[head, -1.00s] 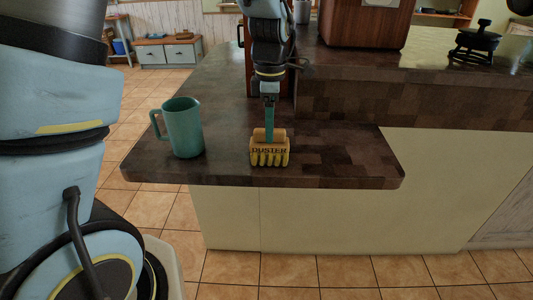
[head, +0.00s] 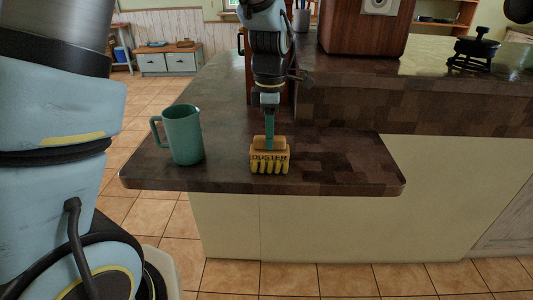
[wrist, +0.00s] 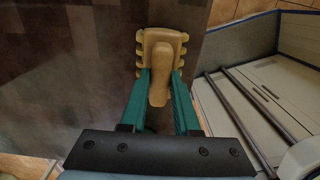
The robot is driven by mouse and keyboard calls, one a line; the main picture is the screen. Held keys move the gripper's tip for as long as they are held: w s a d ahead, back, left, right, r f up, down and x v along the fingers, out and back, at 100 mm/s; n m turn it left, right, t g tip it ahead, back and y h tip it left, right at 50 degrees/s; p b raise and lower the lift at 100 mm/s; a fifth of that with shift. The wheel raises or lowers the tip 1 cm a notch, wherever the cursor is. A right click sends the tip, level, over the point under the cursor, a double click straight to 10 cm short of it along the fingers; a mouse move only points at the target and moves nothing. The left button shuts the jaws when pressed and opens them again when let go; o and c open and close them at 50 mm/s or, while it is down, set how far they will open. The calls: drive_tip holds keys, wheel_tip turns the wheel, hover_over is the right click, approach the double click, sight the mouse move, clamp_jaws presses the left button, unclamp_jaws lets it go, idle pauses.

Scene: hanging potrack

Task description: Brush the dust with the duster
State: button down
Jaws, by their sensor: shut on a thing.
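The duster (head: 269,161) is a tan block with a "DUSTER" label and yellow bristles below. It is upright at the front part of the dark wooden counter (head: 340,160), with its bristles at the counter top; I cannot tell how firmly they touch. My gripper (head: 269,138) comes down from above, shut on the duster's handle. In the wrist view the teal fingers of my gripper (wrist: 160,82) lie on both sides of the rounded tan handle of the duster (wrist: 159,50). I cannot make out any dust on the dark surface.
A teal mug (head: 183,135) stands on the counter left of the duster. A raised ledge behind carries a wooden box (head: 365,30) and a black pan-like object (head: 473,50). The counter right of the duster is clear up to its rounded front corner.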

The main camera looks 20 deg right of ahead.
idle(0.5)
wheel_tip(320, 180, up, 6)
drive_tip(key=p, duration=0.5)
drive_tip(key=shift+r+p, duration=0.1)
drive_tip(key=shift+p, duration=0.3)
